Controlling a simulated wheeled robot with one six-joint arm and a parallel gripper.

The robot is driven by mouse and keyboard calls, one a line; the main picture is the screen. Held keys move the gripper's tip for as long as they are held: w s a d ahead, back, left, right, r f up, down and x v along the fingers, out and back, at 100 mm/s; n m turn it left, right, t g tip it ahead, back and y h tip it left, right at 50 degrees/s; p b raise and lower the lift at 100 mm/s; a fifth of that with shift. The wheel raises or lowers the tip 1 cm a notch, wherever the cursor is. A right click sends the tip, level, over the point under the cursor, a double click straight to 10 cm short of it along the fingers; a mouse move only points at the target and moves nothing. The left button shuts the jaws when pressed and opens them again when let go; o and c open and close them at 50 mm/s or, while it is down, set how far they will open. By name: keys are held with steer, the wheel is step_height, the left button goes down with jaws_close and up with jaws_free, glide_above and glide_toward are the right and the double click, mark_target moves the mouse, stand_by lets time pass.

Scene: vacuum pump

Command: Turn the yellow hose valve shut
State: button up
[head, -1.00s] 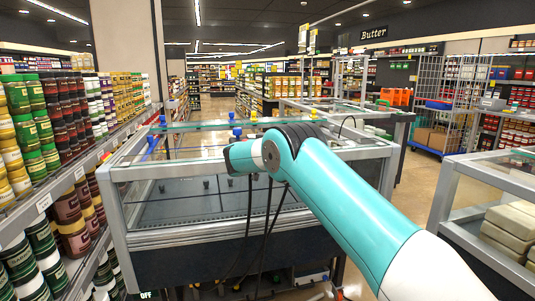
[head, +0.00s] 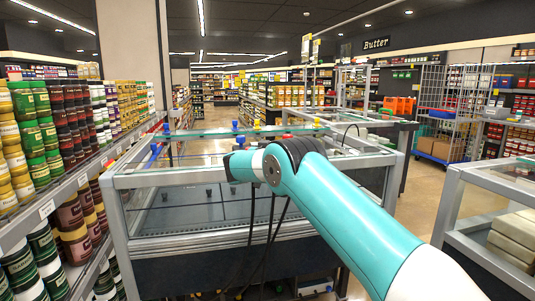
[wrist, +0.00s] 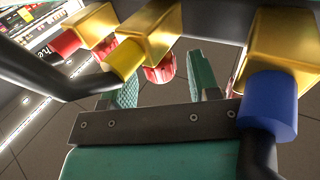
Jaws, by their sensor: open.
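In the wrist view a yellow hose end (wrist: 122,58) sits in a brass valve block (wrist: 150,32), with a black hose running off to the left. A ribbed red knob (wrist: 160,72) shows under this block. My gripper (wrist: 163,84) has two teal fingers set apart, one on each side of the red knob in the picture. Whether they touch it I cannot tell. In the head view my teal arm hides the gripper and most of the valves. A small yellow fitting (head: 257,123) shows above the arm.
In the wrist view a red hose end (wrist: 66,42) and a blue hose end (wrist: 268,103) sit in brass blocks on either side. The glass-topped cooler (head: 170,242) stands below my arm. Jar shelves (head: 62,185) line the left. Open aisle floor lies to the right.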

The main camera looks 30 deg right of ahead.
steer(key=b+v, duration=0.4)
steer(key=v, duration=1.3)
steer(key=shift+a, duration=0.2)
steer(key=shift+r, duration=0.15)
steer(key=s+d+r+n+y+p, duration=0.2)
steer(key=d+r+n+y+p, duration=0.2)
steer(key=d+r+y+p, duration=0.7)
steer(key=w+d+f+h+p, duration=0.1)
steer(key=w+f+p, duration=0.1)
steer(key=w, duration=0.3)
steer(key=w+d+f+h+p, duration=0.1)
steer(key=w+f+p, duration=0.2)
steer(key=w+f, duration=0.2)
steer(key=w+d+f+h+p, duration=0.1)
steer(key=w+f+p, duration=0.2)
steer(key=w, duration=0.2)
steer(key=shift+f, duration=0.2)
